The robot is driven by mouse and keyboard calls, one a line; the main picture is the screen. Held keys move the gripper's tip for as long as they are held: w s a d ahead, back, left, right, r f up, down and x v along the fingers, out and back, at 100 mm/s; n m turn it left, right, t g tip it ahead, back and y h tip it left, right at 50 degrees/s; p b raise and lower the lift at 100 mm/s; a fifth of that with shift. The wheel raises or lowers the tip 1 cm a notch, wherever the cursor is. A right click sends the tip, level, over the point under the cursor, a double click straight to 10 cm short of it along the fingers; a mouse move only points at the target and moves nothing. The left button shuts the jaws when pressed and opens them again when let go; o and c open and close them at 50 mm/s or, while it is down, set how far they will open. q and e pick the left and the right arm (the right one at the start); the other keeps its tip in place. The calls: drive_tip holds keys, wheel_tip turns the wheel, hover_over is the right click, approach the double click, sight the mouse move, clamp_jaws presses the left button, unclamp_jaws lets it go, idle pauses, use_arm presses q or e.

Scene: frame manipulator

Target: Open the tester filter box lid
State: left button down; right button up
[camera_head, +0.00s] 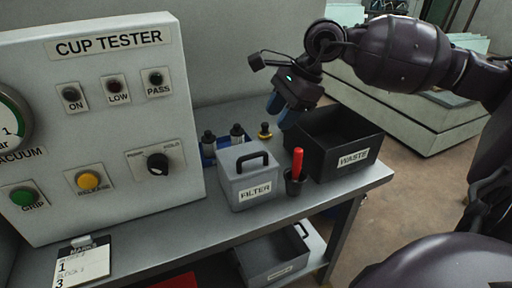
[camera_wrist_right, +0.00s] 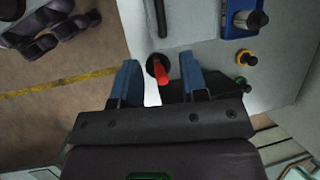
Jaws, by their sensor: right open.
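The grey filter box (camera_head: 247,191), labelled FILTER, stands on the bench beside the cup tester panel. Its lid (camera_head: 238,160) lies shut on top and carries a black bar handle (camera_head: 252,158). In the right wrist view the black handle (camera_wrist_right: 161,18) shows at the top edge, with the rest of the box cut off. My right gripper (camera_head: 277,112) hangs above the bench, behind and right of the box, apart from the handle. It is open and empty, its blue fingers (camera_wrist_right: 159,65) spread in the wrist view. My left gripper does not show.
A red-handled tool stands in a black holder (camera_head: 294,186) right of the box. The black waste bin (camera_head: 357,158) is farther right, below my right arm. Dark-topped bottles (camera_head: 237,134) and a yellow-ringed part (camera_head: 265,132) stand behind the box. The CUP TESTER panel (camera_head: 120,120) rises at left.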

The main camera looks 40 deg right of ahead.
sight(256, 153)
drive_tip(key=b+x, duration=0.2)
drive_tip(key=x, duration=0.7)
drive_tip(key=shift+w, duration=0.1)
drive_tip(key=shift+w+a+f, duration=0.2)
drive_tip(key=shift+a+f, duration=0.05)
drive_tip(key=shift+f, duration=0.4)
clamp_jaws()
